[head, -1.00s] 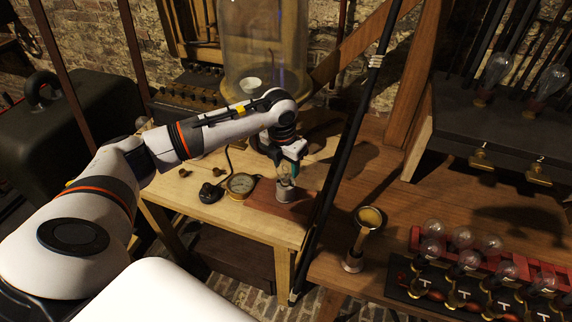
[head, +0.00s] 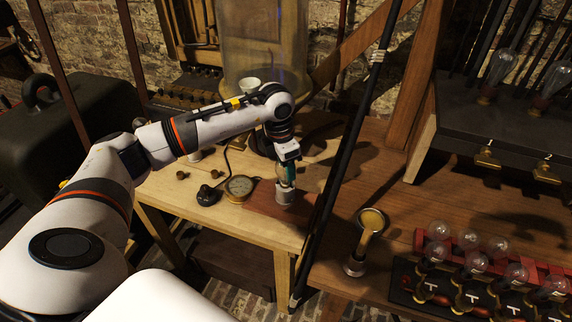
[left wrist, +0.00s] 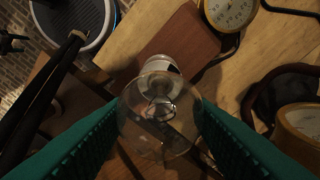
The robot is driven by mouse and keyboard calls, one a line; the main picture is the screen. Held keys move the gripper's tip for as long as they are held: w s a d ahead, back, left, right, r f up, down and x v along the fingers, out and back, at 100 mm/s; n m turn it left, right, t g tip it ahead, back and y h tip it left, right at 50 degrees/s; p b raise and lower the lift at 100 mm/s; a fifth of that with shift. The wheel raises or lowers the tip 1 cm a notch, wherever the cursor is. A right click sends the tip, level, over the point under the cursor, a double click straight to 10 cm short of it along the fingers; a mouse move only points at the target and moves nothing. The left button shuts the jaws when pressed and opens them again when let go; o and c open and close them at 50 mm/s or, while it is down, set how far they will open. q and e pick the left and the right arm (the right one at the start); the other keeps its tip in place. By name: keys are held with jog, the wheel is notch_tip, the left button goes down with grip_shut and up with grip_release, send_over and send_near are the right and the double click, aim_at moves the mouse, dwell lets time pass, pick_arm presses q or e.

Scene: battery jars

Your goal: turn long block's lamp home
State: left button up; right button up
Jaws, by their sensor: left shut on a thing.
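The lamp, a clear glass bulb (left wrist: 158,112), sits between the green fingers of my left gripper (left wrist: 160,125) in the left wrist view. Its base goes into a pale socket (head: 284,196) on the reddish-brown block (head: 262,204) on the light wooden table. The socket also shows in the left wrist view (left wrist: 160,62) beyond the glass. My left gripper (head: 287,178) reaches down from above and is shut on the bulb. The fingers hide part of the bulb in the head view. How far the lamp is seated in the socket cannot be told. My right gripper is not in view.
A round brass gauge (head: 239,187) and a black knob-like device (head: 208,195) with a cord lie left of the block. A dark pole (head: 345,150) stands close to its right. A rack of bulbs (head: 470,262) and a brass-topped stand (head: 366,235) are farther right.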

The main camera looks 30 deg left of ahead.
pick_arm(q)
jog(key=m+b, duration=0.1)
jog(key=m, duration=0.2)
jog(key=shift+f+m+b, duration=0.15)
jog(key=shift+m+b, duration=0.2)
jog(key=shift+m, duration=0.05)
jog(key=shift+m+g+b, duration=0.3)
jog(key=shift+m, duration=0.7)
jog(key=shift+m+h+b, duration=0.3)
jog(key=shift+m+b, duration=0.25)
jog(key=shift+m, duration=0.25)
jog(key=m+b, duration=0.1)
jog(key=m, duration=0.2)
jog(key=shift+m+g, duration=0.3)
jog(key=shift+m, duration=0.2)
jog(key=o, duration=1.2)
jog(key=shift+c, duration=0.2)
